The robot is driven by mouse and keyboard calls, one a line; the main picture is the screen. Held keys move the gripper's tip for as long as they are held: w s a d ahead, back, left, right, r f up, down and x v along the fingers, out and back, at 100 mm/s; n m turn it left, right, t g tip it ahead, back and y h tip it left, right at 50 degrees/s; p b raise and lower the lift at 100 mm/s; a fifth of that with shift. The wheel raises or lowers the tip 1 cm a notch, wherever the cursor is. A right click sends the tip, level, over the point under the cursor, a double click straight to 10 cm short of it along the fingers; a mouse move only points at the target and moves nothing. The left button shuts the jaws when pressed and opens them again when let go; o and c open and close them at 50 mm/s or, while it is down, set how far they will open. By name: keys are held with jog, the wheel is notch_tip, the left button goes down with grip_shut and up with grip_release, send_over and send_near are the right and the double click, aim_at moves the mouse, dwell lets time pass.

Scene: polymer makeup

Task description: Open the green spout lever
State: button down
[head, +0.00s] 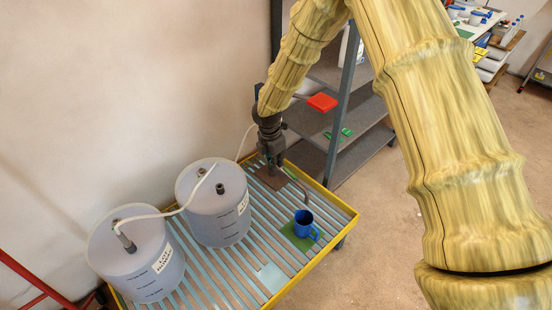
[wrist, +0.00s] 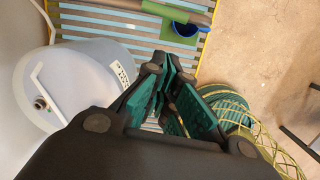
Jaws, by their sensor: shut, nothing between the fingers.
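My gripper (head: 272,163) is shut and empty, pointing down over the back right of the slatted tray, near a thin curved spout pipe (head: 300,186). In the wrist view, my gripper's green-padded fingers (wrist: 176,100) fill the middle. A grey-brown pipe (wrist: 190,13) crosses the top there, with a green part (wrist: 168,12) along it; I cannot tell if this is the lever. The fingers are apart from it. A blue mug (head: 304,226) stands on a green mat (head: 286,238) below the spout; the mug also shows in the wrist view (wrist: 186,29). In the head view, the lever cannot be made out.
A grey shelf (head: 362,120) with a red box (head: 322,102) stands behind. Open floor (head: 375,230) lies to the right.

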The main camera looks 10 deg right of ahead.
aim_at(290, 174)
jog(key=w+d+f+p, duration=0.1)
jog(key=d+f+p, duration=0.1)
jog(key=f, duration=0.6)
jog(key=shift+w+d+f, duration=0.2)
jog(key=shift+w+d, duration=0.2)
jog(key=shift+d, duration=0.45)
jog(key=shift+d, duration=0.1)
